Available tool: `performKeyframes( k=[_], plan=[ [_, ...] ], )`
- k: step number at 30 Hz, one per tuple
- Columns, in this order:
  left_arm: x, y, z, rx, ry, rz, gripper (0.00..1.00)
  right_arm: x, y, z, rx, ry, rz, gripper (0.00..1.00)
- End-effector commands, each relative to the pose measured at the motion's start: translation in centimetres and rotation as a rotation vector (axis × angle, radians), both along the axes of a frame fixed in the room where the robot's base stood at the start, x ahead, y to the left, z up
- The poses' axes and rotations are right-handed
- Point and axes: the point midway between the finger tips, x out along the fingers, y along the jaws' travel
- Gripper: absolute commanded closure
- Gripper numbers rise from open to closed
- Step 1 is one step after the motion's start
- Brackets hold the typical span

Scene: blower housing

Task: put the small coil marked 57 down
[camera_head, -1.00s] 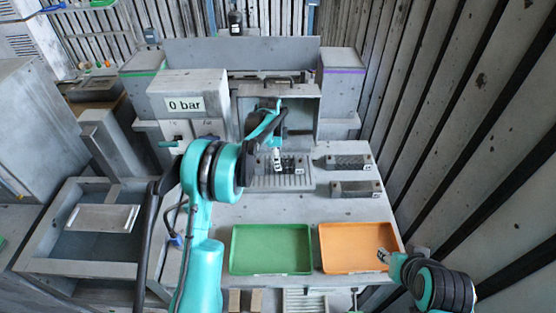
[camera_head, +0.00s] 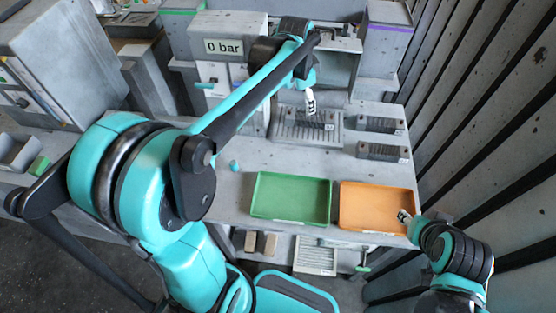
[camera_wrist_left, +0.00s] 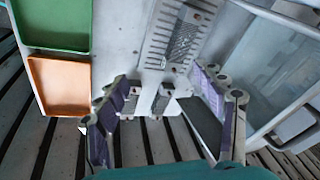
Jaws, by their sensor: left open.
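A small dark coil (camera_head: 323,117) lies on the slotted metal plate (camera_head: 290,131) in front of the housing opening. It also shows on that plate in the left wrist view (camera_wrist_left: 184,42). Its tag is too small to read, so I cannot tell whether it is the one marked 57. My left gripper (camera_head: 311,107) is by the coil in the head view. My right gripper (camera_head: 405,217) is at the orange tray's right edge, too small to judge.
Two similar tagged blocks, one behind (camera_head: 381,124) and one in front (camera_head: 383,151), sit to the right of the plate. A green tray (camera_head: 291,222) and an orange tray (camera_head: 378,228) lie along the table's front. A slatted wall is at right.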

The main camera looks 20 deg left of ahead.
Motion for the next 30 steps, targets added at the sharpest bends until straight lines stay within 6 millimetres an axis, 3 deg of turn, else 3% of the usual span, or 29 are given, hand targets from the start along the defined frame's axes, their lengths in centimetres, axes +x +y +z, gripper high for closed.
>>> performKeyframes(
  k=[1,4,9,15,21,30],
  plan=[
    [-2.7,-0.3,0.6,-0.017,-0.025,0.062,0.31,0.0,0.0,0.0,0.0,0.0,0.0,0.6],
    [-7.2,-0.7,1.2,-0.063,-0.078,0.2,0.31,0.0,0.0,0.0,0.0,0.0,0.0,0.6],
    [-14.5,-1.3,0.1,-0.16,-0.167,0.422,0.31,0.0,0.0,0.0,0.0,0.0,0.0,0.6],
    [-20.4,-1.5,-2.8,-0.271,-0.247,0.618,0.31,0.0,0.0,0.0,0.0,0.0,0.0,0.6],
    [-22.4,-1.6,-4.4,-0.324,-0.278,0.7,0.31,0.0,0.0,0.0,0.0,0.0,0.0,0.6],
    [-22.5,-1.6,-4.5,-0.329,-0.28,0.707,0.31,0.0,0.0,0.0,0.0,0.0,0.0,0.6]
  ],
)
